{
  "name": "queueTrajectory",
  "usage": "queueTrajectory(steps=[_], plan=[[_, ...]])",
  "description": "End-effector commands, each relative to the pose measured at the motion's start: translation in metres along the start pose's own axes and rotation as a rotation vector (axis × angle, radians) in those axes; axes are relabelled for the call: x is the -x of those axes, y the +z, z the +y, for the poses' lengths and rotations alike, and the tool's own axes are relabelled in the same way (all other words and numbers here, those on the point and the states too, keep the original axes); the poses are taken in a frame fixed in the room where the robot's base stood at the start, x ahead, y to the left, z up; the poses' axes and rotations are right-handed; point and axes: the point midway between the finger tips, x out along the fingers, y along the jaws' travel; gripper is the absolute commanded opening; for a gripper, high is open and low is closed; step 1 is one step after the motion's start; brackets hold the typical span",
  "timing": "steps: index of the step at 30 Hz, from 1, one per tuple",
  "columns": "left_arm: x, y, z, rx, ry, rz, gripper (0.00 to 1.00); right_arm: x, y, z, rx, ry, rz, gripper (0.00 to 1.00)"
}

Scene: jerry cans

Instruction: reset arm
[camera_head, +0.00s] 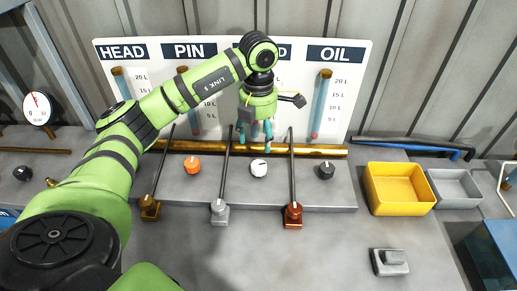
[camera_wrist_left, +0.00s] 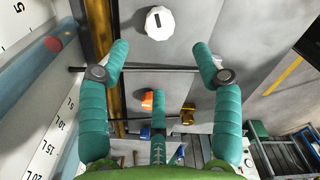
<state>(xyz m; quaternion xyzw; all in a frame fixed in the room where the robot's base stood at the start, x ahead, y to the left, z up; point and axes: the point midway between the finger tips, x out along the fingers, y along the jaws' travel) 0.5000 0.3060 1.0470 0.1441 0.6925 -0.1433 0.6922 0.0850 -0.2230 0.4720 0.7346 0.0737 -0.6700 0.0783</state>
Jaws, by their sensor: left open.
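My left arm reaches in from the left in the head view. Its green gripper (camera_head: 255,135) hangs in front of the white gauge panel (camera_head: 225,115), fingers pointing down towards the brass pipe. In the left wrist view the teal fingers (camera_wrist_left: 162,62) are spread wide with nothing held between them. A thin dark rod crosses behind them. The white knob (camera_head: 258,168) is just below the gripper in the head view; it also shows beyond the fingers in the left wrist view (camera_wrist_left: 159,22). My right gripper is not in view.
An orange knob (camera_head: 193,165) and a black knob (camera_head: 326,169) sit on the grey bench. A yellow bin (camera_head: 400,205) and a grey bin (camera_head: 456,203) stand right.

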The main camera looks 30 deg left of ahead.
Motion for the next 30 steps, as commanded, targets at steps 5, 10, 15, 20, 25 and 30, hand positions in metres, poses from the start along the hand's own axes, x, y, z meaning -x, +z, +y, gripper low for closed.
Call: queueTrajectory(steps=[5,10,15,20,25,30], plan=[[0.017,0.000,0.000,0.000,0.000,0.000,0.65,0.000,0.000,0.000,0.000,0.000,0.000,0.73],[0.019,0.000,0.000,0.000,-0.001,0.002,0.65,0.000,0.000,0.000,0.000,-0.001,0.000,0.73],[0.019,0.000,0.000,0.000,-0.001,0.002,0.65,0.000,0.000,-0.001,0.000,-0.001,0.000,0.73],[0.019,0.000,0.000,0.000,-0.001,0.001,0.65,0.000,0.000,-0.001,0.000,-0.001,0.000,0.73],[0.028,0.000,0.000,0.000,-0.001,0.001,0.65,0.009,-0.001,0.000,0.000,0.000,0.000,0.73],[0.065,0.000,0.000,0.000,-0.001,0.001,0.65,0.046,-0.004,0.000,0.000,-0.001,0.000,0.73]])
